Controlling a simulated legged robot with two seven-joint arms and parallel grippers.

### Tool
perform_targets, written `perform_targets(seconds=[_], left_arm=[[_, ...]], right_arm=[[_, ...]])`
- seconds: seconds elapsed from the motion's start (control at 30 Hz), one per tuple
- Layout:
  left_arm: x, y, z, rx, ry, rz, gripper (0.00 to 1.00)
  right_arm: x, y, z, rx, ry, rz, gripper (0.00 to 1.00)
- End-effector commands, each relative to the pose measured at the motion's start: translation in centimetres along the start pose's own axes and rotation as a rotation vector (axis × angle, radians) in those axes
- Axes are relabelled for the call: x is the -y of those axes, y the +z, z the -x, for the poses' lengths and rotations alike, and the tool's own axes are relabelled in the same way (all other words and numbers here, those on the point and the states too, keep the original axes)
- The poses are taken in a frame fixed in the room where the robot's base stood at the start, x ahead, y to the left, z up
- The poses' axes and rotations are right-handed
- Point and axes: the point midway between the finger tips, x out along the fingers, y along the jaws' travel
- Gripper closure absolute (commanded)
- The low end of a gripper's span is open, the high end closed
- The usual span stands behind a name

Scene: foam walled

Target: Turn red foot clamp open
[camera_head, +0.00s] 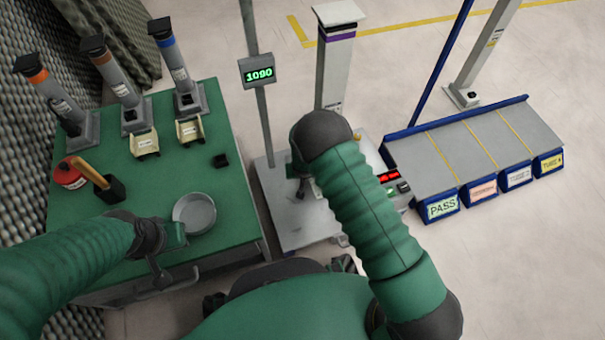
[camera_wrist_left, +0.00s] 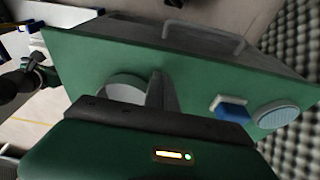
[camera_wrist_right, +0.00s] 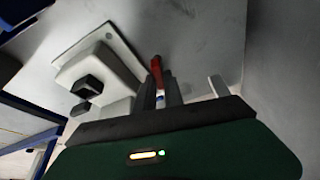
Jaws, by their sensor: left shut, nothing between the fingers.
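The red foot clamp (camera_wrist_right: 156,70) shows as a narrow red lever in the right wrist view, over a grey metal surface. My right gripper (camera_wrist_right: 163,88) has its fingertips at the lever's near end, with a narrow gap between the fingers. I cannot tell whether they grip the lever. In the head view my right forearm hides the clamp and most of that gripper. My left gripper (camera_head: 177,236) is shut and empty over the front of the green table, close to a round metal pan (camera_head: 194,213). The shut fingers (camera_wrist_left: 157,92) also show in the left wrist view.
A sloped rack (camera_head: 460,150) with labelled bins stands at right.

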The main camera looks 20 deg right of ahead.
Motion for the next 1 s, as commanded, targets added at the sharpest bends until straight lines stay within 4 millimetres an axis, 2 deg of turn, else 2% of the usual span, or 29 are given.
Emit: perform_targets(seconds=[0.3, 0.57, 0.9, 0.93, 1.0], left_arm=[[0.0, 0.0, 0.1, 0.0, 0.0, 0.0, 1.0], [0.0, -0.7, 2.8, 0.0, 0.0, 0.0, 1.0], [0.0, -0.6, 2.7, 0.0, 0.0, 0.0, 1.0], [0.0, -0.6, 2.7, 0.0, 0.0, 0.0, 1.0], [0.0, -0.6, 2.7, 0.0, 0.0, 0.0, 1.0]], right_arm=[[0.0, 0.0, 0.0, 0.001, -0.001, 0.002, 1.0], [-0.2, 0.0, 0.3, 0.006, -0.083, 0.197, 1.0], [0.0, 0.1, 0.0, 0.002, -0.102, 0.247, 1.0], [0.0, 0.1, 0.0, 0.002, -0.102, 0.247, 0.83], [0.0, 0.1, 0.0, 0.002, -0.101, 0.246, 0.74]])
